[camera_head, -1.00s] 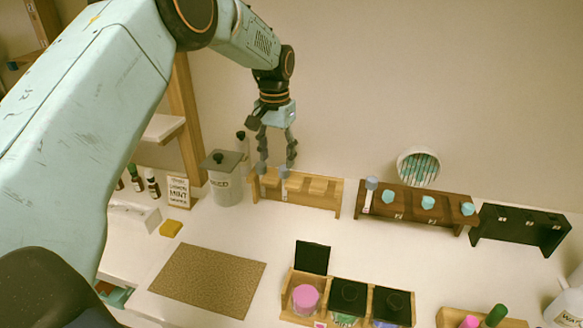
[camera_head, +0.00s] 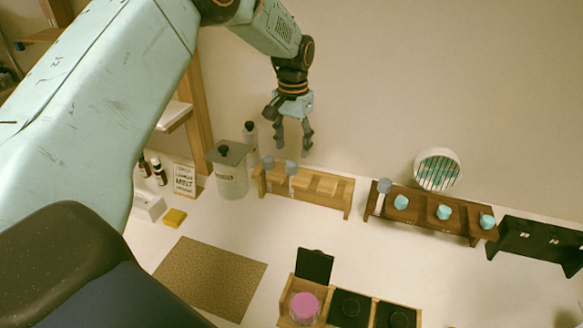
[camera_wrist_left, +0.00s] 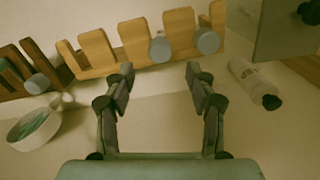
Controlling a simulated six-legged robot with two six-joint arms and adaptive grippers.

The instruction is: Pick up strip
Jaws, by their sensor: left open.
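A round white cup (camera_head: 438,170) with several thin teal-striped strips (camera_head: 437,173) stands by the wall behind the dark brown rack. In the left wrist view, the cup (camera_wrist_left: 34,129) is at the left edge, with the strips (camera_wrist_left: 32,122) inside it. My left gripper (camera_head: 293,143) is open and empty, fingers pointing down, above the light wooden rack and well left of the cup. Its two fingers (camera_wrist_left: 160,75) show apart in the left wrist view, with nothing between them. My right gripper is in neither view.
The light wooden rack (camera_head: 325,190) holds two grey-capped bottles. The dark brown rack (camera_head: 425,212) holds one grey-capped and several teal-capped items. A lidded canister (camera_head: 231,175) stands left. A brown mat (camera_head: 210,280) and an open-lidded box (camera_head: 292,297) lie in front.

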